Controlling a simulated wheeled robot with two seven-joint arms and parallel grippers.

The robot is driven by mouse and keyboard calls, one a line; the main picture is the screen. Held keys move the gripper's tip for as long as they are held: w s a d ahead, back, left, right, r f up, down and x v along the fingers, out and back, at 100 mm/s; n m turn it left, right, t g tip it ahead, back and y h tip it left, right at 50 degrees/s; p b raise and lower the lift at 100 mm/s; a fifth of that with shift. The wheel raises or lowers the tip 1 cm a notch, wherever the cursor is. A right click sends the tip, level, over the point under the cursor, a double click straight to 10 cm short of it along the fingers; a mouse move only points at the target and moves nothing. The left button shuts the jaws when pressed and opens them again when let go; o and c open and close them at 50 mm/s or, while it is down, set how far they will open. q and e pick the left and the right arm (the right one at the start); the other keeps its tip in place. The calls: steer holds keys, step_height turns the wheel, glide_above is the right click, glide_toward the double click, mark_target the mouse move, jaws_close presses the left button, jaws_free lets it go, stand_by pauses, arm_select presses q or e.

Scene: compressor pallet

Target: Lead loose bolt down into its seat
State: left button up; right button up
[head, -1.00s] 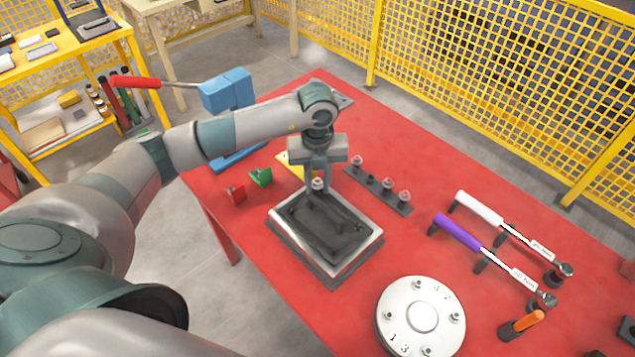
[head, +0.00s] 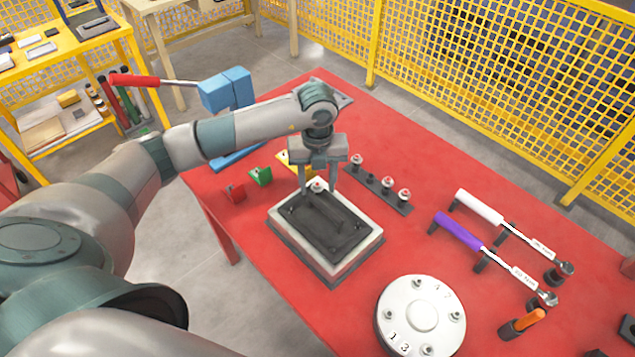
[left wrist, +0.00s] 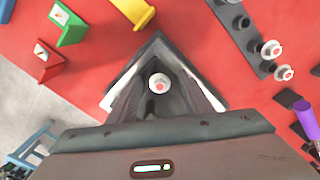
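The loose bolt (head: 318,187) stands upright at the far corner of the dark-topped metal block (head: 352,262). Its pale head with a red spot also shows in the left wrist view (left wrist: 159,84). The bolt's shank and its seat are hidden below the head. My left gripper (head: 318,188) points down over that corner. Its fingers are spread, one on each side of the bolt head, with visible gaps to it. My right gripper is not in view.
A dark rack (head: 378,190) with several bolts lies just right of my gripper. Red (head: 235,193), green (head: 261,177) and yellow pieces stand left. A round numbered flange (head: 421,316) and white (head: 480,207) and purple (head: 458,231) torque wrenches lie to the right.

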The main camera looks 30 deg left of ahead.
arm_select(q)
step_height(320, 180, up, 17)
steer(key=b, duration=0.3)
steer(key=shift+r, duration=0.2)
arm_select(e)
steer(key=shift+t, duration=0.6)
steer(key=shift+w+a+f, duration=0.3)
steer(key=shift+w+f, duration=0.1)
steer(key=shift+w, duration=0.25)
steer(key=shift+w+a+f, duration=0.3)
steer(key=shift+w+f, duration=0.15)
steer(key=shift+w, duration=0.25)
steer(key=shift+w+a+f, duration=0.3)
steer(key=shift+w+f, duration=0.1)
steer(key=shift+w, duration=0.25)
